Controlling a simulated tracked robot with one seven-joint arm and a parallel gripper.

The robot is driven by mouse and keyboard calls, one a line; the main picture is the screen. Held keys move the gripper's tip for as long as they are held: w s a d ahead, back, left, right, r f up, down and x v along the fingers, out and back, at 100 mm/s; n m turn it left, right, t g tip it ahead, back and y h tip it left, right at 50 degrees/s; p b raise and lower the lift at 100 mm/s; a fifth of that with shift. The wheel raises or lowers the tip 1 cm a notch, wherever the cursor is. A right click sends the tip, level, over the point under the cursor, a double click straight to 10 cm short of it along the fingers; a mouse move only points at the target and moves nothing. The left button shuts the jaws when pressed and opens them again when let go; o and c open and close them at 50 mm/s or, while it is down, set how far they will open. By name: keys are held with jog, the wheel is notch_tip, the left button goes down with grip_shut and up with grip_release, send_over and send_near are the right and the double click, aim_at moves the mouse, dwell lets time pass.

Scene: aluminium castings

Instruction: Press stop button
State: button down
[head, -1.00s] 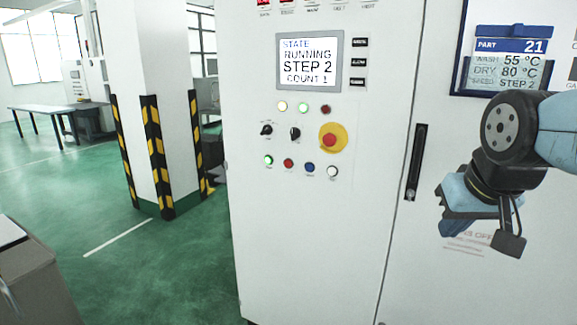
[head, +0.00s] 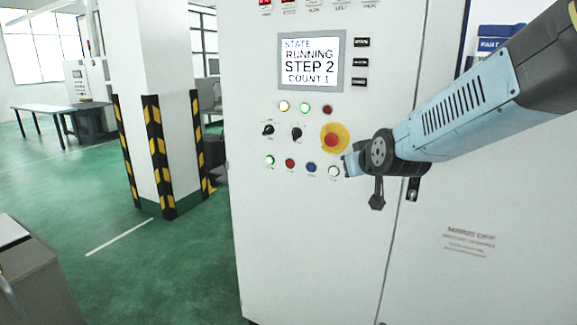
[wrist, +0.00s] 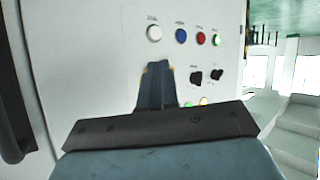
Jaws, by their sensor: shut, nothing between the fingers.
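The white control cabinet has a lower row of buttons: green (head: 270,160), red (head: 290,163), blue (head: 311,167) and white (head: 334,171). The red button also shows in the wrist view (wrist: 201,39). A large red mushroom button (head: 331,140) on a yellow disc sits above the row. The labels are too small to read, so I cannot tell which red one is marked stop. My gripper (head: 349,165) is shut and empty, just right of the mushroom and white buttons. In the wrist view its fingertips (wrist: 156,66) hide most of the yellow disc.
The cabinet screen (head: 310,62) reads RUNNING, STEP 2, COUNT 1. Two black knobs (head: 268,130) and several lamps sit above the lower row. A dark door handle (wrist: 12,115) shows at the wrist view's left edge. A striped pillar (head: 158,150) stands to the left.

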aim_at(290, 163)
jog(key=w+a+f+n+t+y, duration=0.2)
jog(key=w+a+f+t, duration=0.15)
jog(key=w+a, duration=0.6)
jog(key=s+a+f+n+t+y, duration=0.1)
jog(key=a+f+t, duration=0.1)
jog(key=a, duration=0.3)
jog(key=s+a+f+n+t+y, duration=0.1)
jog(key=a+f+n+t, duration=0.1)
jog(key=a, duration=0.4)
jog(key=shift+s+a+f, duration=0.2)
jog(key=shift+s+a, duration=0.05)
jog(key=shift+a, duration=0.05)
jog(key=shift+w, duration=0.1)
jog(key=shift+w+d, duration=0.55)
jog(key=shift+w, duration=0.8)
jog(key=shift+w+d, duration=0.6)
jog(key=shift+w, duration=0.7)
jog(key=shift+w+d, duration=0.55)
jog(key=shift+w, duration=0.8)
jog(key=shift+w+d+r, duration=0.1)
jog(key=shift+w+d, duration=0.05)
jog(key=shift+w, duration=0.2)
